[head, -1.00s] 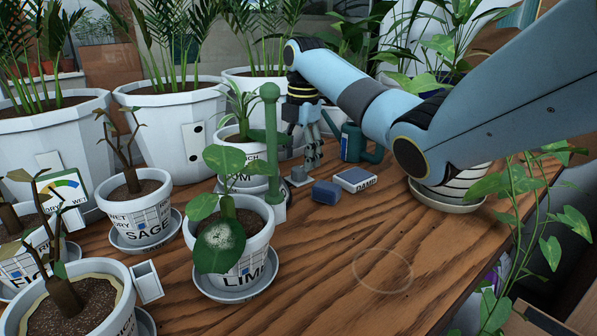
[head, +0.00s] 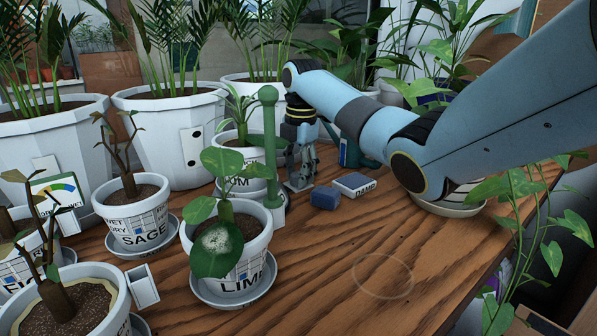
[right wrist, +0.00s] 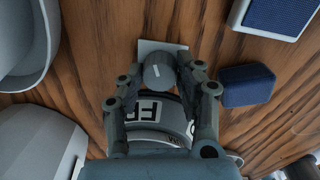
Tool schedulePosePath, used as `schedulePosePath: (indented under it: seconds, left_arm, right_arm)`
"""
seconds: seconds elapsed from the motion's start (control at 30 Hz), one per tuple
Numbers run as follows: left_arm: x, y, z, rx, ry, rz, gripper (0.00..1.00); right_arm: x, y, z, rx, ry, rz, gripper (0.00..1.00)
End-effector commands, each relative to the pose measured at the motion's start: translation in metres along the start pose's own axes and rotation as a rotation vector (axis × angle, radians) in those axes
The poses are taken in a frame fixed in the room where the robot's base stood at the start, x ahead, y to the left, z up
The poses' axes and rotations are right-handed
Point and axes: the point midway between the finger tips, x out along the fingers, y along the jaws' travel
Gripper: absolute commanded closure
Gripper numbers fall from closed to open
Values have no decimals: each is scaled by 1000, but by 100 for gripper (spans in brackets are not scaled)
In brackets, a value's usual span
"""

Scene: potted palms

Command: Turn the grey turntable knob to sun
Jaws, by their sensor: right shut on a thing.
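In the head view my right gripper (head: 299,180) points down at the table behind the lime pot and mostly hides the knob. No sun mark can be made out. My left gripper is not in view.
A green post (head: 270,150) and the lime pot (head: 240,262) stand left and in front. The table's front right is clear.

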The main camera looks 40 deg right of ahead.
Motion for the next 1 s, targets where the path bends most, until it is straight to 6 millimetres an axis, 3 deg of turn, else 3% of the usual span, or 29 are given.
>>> schedulePosePath:
  seconds: [0.27, 0.47, 1.0]
  left_arm:
    - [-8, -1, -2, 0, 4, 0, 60]
    - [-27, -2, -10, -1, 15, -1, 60]
    - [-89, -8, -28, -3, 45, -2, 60]
  right_arm:
    - [-3, 0, 0, 31, -1, -1, 97]
    - [-6, 0, 0, 132, -6, 0, 97]
    - [-6, 1, -1, 622, -31, 0, 97]
